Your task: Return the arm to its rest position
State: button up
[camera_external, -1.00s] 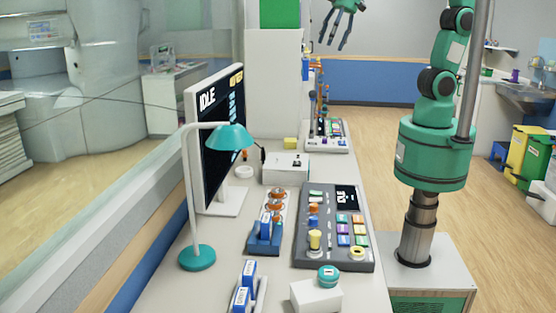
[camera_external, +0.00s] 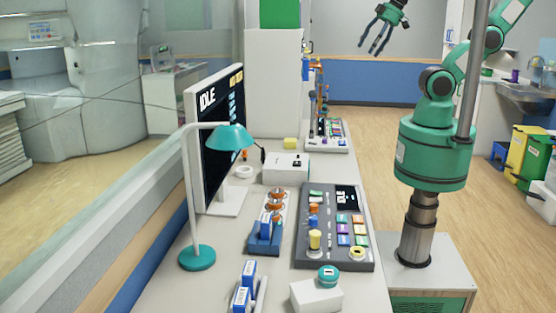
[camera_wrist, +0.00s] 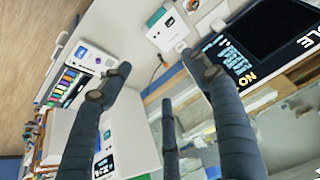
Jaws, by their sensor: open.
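My green arm (camera_external: 437,100) stands on its column to the right of the desk, with its upper part bent and reaching out of the top of the picture. My gripper (camera_external: 375,38) hangs in the air at the top, high above the desk's far end and the floor beyond it. Its dark fingers are spread and hold nothing. In the wrist view the fingers (camera_wrist: 170,110) are apart, with only the desk and its devices seen far beyond them.
The desk (camera_external: 175,287) carries a monitor (camera_external: 215,140) reading IDLE, a teal lamp (camera_external: 230,136), a control panel (camera_external: 327,254) and a white box (camera_external: 285,168). A tall white cabinet (camera_external: 272,90) stands behind. Open floor (camera_external: 390,150) lies right of the desk.

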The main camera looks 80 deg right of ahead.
dwell(0.3)
notch_tip(320, 180, down, 6)
jog(key=b, duration=0.6)
